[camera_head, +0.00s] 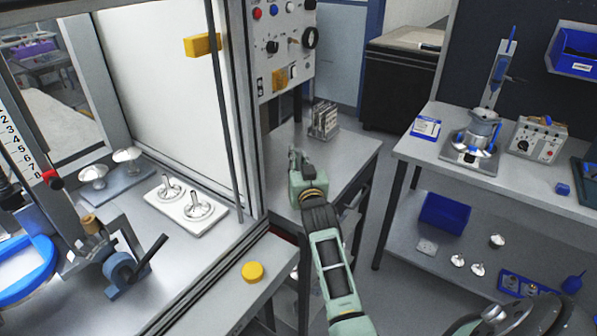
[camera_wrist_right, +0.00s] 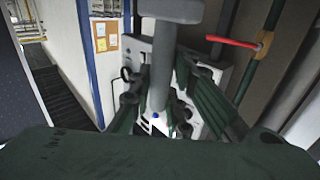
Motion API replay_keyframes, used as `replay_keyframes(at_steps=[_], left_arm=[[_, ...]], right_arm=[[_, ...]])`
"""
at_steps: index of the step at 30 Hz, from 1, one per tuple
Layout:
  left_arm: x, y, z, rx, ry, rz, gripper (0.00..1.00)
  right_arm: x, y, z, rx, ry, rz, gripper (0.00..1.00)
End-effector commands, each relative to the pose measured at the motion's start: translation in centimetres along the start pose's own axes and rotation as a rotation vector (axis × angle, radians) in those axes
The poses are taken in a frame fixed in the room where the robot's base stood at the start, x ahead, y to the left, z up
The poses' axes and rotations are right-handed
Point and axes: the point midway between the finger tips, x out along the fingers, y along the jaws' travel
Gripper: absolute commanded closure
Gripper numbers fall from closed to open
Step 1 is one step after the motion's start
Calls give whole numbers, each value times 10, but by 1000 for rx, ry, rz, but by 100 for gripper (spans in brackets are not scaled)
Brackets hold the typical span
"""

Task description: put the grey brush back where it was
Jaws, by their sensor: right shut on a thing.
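My right gripper (camera_head: 296,160) is over the small grey table beside the cabinet, with its arm reaching up from the bottom of the head view. In the right wrist view, its dark green fingers (camera_wrist_right: 160,105) are shut on the grey brush (camera_wrist_right: 165,75). The brush shows as a round grey handle with a wider grey block at the top of the picture. In the head view the brush is too small and too covered by the gripper to make out clearly. My left gripper is not in view.
On the grey table (camera_head: 350,160), a metal rack (camera_head: 323,120) stands just behind my right gripper. The cabinet's post (camera_head: 245,110) and a control panel (camera_head: 285,45) are close on the left. A workbench (camera_head: 535,185) with instruments stands at right. Floor between is clear.

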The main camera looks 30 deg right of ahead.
Motion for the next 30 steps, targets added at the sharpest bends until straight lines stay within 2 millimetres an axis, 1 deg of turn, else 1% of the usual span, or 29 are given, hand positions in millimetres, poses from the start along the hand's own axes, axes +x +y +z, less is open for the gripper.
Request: replay_keyframes(at_steps=[3, 6, 9, 20, 21, 27, 30], left_arm=[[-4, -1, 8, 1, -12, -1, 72], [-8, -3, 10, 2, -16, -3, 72], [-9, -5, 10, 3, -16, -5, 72], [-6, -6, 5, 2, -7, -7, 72], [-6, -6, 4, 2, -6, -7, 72], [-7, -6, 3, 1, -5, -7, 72], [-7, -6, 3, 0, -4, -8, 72]], right_arm=[[1, 0, 12, -1, -4, 1, 100], [0, 0, 28, 0, -4, 1, 100], [0, 1, 38, 0, -1, 1, 100], [0, 1, 43, 0, 0, 1, 100], [0, 1, 44, 0, -1, 1, 83], [0, 1, 43, 0, -1, 1, 65], [0, 1, 43, 0, -1, 1, 65]])
